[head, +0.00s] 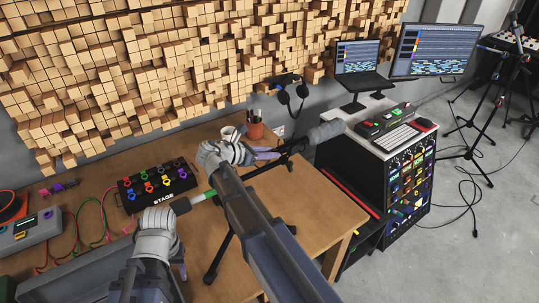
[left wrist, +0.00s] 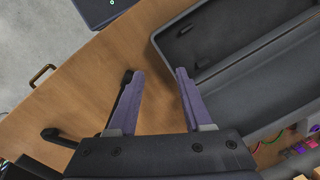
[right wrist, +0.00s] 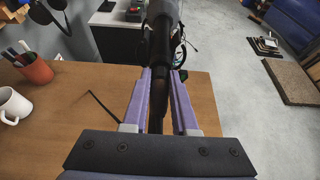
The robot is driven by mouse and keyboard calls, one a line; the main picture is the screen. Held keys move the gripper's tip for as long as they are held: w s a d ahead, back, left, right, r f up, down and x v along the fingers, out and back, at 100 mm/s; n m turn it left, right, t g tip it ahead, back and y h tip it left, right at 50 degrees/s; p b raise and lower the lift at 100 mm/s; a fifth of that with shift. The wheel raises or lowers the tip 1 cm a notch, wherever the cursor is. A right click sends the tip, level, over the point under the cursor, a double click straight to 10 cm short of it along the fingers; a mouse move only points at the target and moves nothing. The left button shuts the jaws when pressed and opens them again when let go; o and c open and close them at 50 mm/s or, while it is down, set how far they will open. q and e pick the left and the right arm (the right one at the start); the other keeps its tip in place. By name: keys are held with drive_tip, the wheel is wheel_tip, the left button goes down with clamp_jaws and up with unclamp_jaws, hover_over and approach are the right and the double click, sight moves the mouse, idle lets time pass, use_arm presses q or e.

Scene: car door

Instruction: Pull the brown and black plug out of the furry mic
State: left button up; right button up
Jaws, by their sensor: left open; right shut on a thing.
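The furry mic (head: 325,132) has a grey fuzzy head on a thin black shaft and is above the right side of the desk. My right gripper (head: 277,153) is shut on the black shaft, behind the furry head. In the right wrist view, the furry mic (right wrist: 162,14) points away from me, its shaft between the purple fingers (right wrist: 160,76). I cannot make out the brown and black plug. My left gripper (head: 178,262) is low over the desk's front, apart from the mic. The left wrist view shows its fingers (left wrist: 158,74) open and empty.
An open dark case (left wrist: 212,45) is beside my left gripper. A pen cup (head: 255,130) and mug (right wrist: 13,103) stand behind. A rack cabinet (head: 352,163) is right.

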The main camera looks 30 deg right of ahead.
clamp_jaws()
idle(0.8)
drive_tip(key=shift+a, duration=0.15)
drive_tip(key=shift+s+a, duration=0.2)
drive_tip(key=shift+a, duration=1.2)
drive_tip(key=shift+s+a, duration=0.2)
drive_tip(key=shift+a, duration=1.15)
